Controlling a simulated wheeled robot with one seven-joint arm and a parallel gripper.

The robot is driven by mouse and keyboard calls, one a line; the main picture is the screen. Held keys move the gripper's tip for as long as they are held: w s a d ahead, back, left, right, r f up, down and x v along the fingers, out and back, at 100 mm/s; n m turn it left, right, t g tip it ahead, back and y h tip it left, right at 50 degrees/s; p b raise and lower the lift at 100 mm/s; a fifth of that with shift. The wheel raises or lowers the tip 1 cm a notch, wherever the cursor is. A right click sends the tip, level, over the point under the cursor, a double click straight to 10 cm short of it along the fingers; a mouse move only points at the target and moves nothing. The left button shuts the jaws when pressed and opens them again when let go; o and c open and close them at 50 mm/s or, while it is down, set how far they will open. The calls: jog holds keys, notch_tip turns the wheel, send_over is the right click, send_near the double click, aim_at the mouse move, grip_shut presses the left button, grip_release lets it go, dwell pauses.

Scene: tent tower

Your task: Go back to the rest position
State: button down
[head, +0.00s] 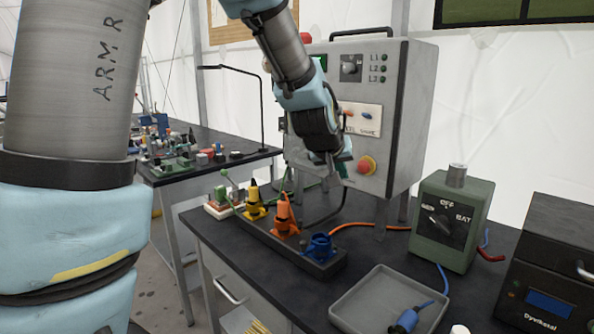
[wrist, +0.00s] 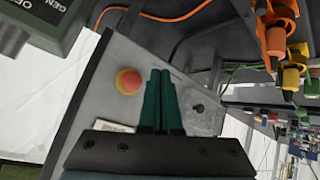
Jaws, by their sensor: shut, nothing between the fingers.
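My gripper (head: 342,160) hangs in front of the grey control box's lower part in the head view. In the wrist view its two green fingers (wrist: 161,102) lie side by side, closed, with nothing between them. The control box (head: 408,105) carries a red emergency button on a yellow base (head: 366,165), a dial and lamps labelled L1, L2, L3. The red button also shows in the wrist view (wrist: 128,81), just left of the fingers. I cannot tell whether the fingers touch the box.
Below, a black bench holds a rack with yellow (head: 255,204), orange (head: 285,217) and blue (head: 320,247) plugs. A grey tray (head: 352,308) with a blue connector (head: 404,321), a green switch box (head: 452,221) and a black device (head: 548,270) stand right. Another cluttered bench (head: 210,138) stands behind left.

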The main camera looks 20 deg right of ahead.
jog(key=a+f+n+g+y, duration=0.1)
jog(key=a+f+y, duration=0.15)
jog(key=a, duration=0.65)
jog(key=a+f+n+g+y, duration=0.1)
jog(key=a+f, duration=0.2)
jog(key=a, duration=0.6)
jog(key=s+a+f+g+y, duration=0.1)
jog(key=s+a+f, duration=0.1)
jog(key=s+a, duration=0.3)
jog(key=s+a+f+n+g+y, duration=0.1)
jog(key=s+a, duration=0.4)
jog(key=a, duration=0.7)
notch_tip(320, 180, down, 2)
jog(key=shift+f+n+g+y, duration=0.2)
jog(key=shift+n+g+y, duration=0.15)
jog(key=shift+g, duration=0.25)
jog(key=shift+w, duration=0.1)
